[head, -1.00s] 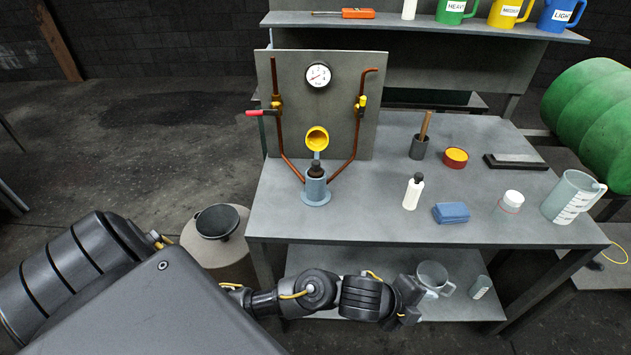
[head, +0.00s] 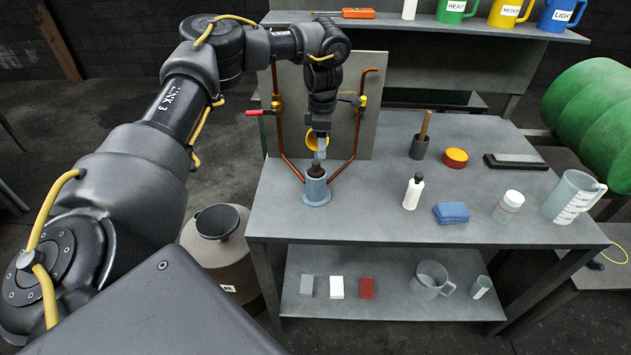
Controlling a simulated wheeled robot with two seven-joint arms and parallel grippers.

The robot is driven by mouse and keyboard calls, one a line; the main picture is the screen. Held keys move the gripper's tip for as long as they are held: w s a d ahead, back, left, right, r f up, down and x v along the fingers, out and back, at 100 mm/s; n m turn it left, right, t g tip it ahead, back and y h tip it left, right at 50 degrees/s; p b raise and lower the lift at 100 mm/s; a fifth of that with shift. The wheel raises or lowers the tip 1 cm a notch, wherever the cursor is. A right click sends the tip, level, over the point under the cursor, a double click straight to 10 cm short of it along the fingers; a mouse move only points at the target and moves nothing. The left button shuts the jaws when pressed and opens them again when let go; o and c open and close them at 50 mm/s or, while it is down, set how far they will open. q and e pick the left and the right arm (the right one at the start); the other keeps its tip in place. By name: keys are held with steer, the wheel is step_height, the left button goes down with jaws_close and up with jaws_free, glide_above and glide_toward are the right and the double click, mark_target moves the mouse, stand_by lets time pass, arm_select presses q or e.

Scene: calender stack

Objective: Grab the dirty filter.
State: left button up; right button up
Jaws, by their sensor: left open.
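A dark, knobbed piece (head: 316,169), likely the dirty filter, sits upright in a blue-grey flanged housing (head: 316,188) on the workbench, in front of the pipe panel. Only its top shows above the housing rim. My left gripper (head: 320,155) points down just above it, with the fingertips close to its top. The gripper is open and does not hold anything that I can see. My right gripper is not in view.
The grey panel (head: 366,130) with copper pipes stands close behind the housing. On the bench to the right are a white bottle (head: 412,193), a blue cloth (head: 451,212), a white-lidded jar (head: 508,204) and a clear jug (head: 571,196). The bench front around the housing is clear.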

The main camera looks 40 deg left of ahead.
mark_target(316, 162)
arm_select(q)
steer(key=a+f, duration=0.2)
steer(key=f, duration=0.1)
steer(key=shift+s+a, duration=0.2)
steer(key=shift+s, duration=0.1)
steer(key=f+p, duration=0.1)
steer(key=f, duration=0.1)
steer(key=f+p, duration=0.2)
steer(key=shift+w+d+f, duration=0.1)
steer(key=shift+w+f, duration=0.1)
steer(key=shift+f, duration=0.5)
steer(key=shift+c, duration=0.3)
steer(key=shift+r, duration=0.1)
jaws_close()
